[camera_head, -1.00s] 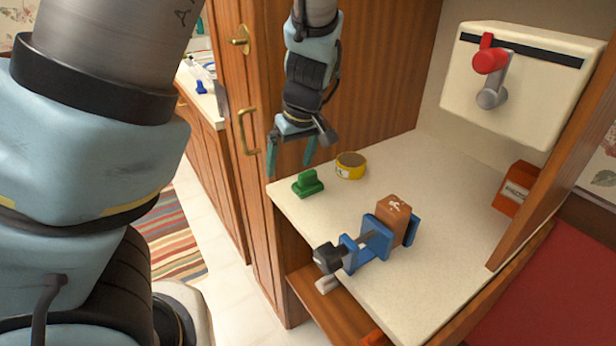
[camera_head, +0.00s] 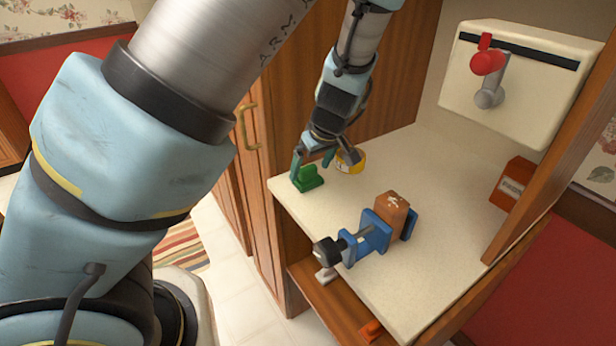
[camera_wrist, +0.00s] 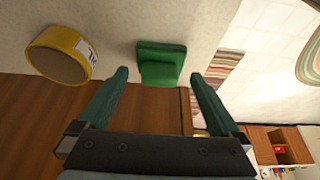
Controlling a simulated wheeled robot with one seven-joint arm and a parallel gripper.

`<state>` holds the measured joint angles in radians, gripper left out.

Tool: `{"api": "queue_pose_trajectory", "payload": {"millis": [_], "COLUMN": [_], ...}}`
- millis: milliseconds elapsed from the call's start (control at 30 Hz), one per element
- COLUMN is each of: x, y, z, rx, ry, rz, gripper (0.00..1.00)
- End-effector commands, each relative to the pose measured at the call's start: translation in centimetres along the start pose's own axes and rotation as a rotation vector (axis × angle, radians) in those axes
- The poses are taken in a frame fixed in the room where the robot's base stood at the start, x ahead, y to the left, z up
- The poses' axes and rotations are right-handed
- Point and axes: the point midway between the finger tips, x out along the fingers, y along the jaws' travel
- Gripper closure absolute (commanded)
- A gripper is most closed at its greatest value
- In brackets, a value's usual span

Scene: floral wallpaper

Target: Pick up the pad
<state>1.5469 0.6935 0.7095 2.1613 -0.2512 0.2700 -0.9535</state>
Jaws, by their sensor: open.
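The likely pad is a small green block with a raised grip (camera_head: 309,178), lying near the left corner of the cream countertop (camera_head: 345,215). In the wrist view the green pad (camera_wrist: 160,64) lies just beyond and between my fingertips. My gripper (camera_head: 312,163) is open and empty, with its green fingers close above and behind the pad. In the wrist view the gripper (camera_wrist: 160,76) has one finger on either side of the pad's line. I cannot tell whether a finger touches it.
A blue clamp (camera_head: 372,236) with a brown block (camera_head: 392,212) stands in the counter's middle. A wooden cabinet wall (camera_head: 385,100) rises behind. An orange box (camera_head: 512,182) stands at the right.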

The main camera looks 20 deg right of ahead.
Motion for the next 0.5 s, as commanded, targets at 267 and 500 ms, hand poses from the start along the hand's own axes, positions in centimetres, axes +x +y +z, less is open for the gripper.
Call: {"api": "queue_pose_trajectory", "payload": {"millis": [267,500], "x": [3.1,3.3], "y": [-0.1,0.0], "z": [0.0,0.1], "rx": [0.001,0.001], "ry": [0.000,0.000], "rz": [-0.001,0.000], "gripper": [0.00,0.00]}}
